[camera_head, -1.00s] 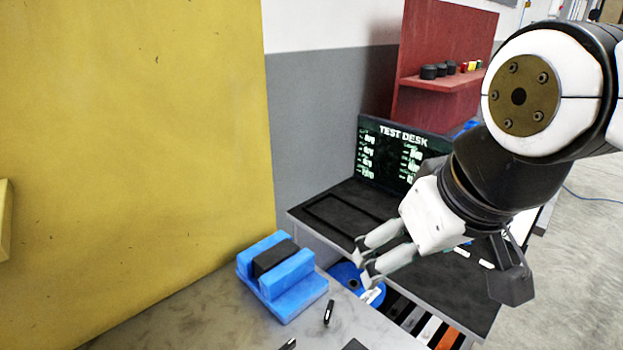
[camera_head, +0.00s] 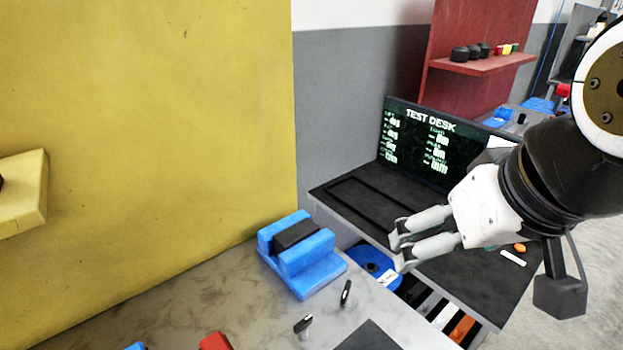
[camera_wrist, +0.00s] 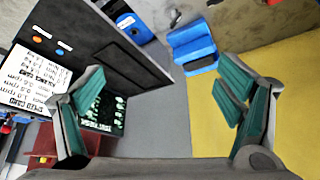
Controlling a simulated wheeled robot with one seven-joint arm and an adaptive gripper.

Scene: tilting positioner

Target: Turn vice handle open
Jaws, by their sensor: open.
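A blue block-shaped fixture that looks like the vice (camera_head: 312,266) sits on the grey worktop near its back edge, with a black block (camera_head: 296,234) between its raised blue sides. The blue fixture also shows at the top of the wrist view (camera_wrist: 192,42). I cannot make out a handle on it for certain. A small dark upright peg (camera_head: 346,292) stands on the worktop just in front of it. My gripper (camera_head: 401,246) is open and empty, to the right of the blue fixture and apart from it. In the wrist view my spread fingers (camera_wrist: 160,95) have nothing between them.
A dark test desk (camera_head: 345,206) with a screen stands right of the worktop (camera_head: 215,300). A yellow panel (camera_head: 150,110) rises behind. A red part (camera_head: 215,341) and another small peg (camera_head: 303,325) are at the front. A blue disc (camera_head: 375,266) lies below the gripper.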

